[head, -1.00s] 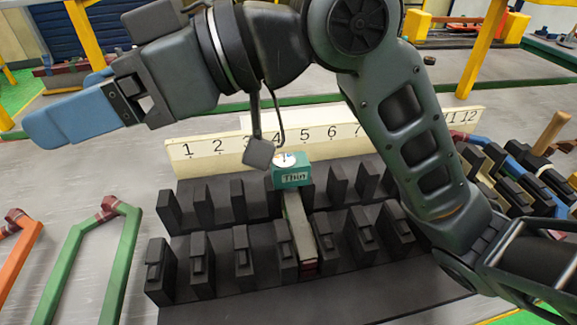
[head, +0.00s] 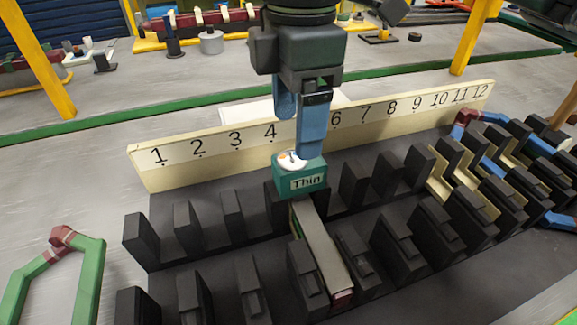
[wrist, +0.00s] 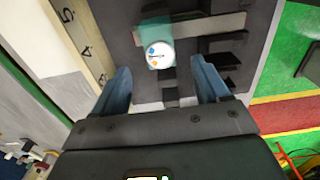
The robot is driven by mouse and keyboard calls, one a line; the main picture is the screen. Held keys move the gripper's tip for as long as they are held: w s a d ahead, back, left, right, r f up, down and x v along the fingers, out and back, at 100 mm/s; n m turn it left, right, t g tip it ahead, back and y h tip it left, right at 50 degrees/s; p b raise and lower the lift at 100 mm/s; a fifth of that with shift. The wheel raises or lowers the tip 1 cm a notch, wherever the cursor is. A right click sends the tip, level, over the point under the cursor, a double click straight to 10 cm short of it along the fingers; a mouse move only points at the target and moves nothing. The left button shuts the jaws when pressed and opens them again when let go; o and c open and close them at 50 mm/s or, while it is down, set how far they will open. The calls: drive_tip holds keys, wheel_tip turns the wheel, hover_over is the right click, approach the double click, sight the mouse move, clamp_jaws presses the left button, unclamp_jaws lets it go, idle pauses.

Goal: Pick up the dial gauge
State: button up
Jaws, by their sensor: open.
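The dial gauge (head: 302,181) is a teal box labelled "Thin" with a white round dial on top. It sits at the back end of a long grey bar between the black blocks, in front of numbers 4 to 6 of the board. My gripper (head: 298,132) points down from above, its blue fingers open. One finger overlaps the gauge's top edge in the head view; contact cannot be told. In the wrist view the white dial (wrist: 160,55) lies ahead between the open fingers (wrist: 160,72), and nothing is held.
A cream board numbered 1 to 12 (head: 160,180) stands behind the gauge. Rows of black upright blocks (head: 188,228) flank the grey bar (head: 322,250). Coloured coils sit among blocks at right; a green coil (head: 88,270) stands at left. The grey table behind the board has free room.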

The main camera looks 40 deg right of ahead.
sight(296, 160)
drive_tip(key=shift+d+f, duration=0.25)
drive_tip(key=shift+f, duration=0.25)
wheel_tip(296, 160, down, 7)
drive_tip(key=shift+a+r, duration=0.1)
drive_tip(key=shift+a, duration=0.05)
drive_tip(key=c, duration=1)
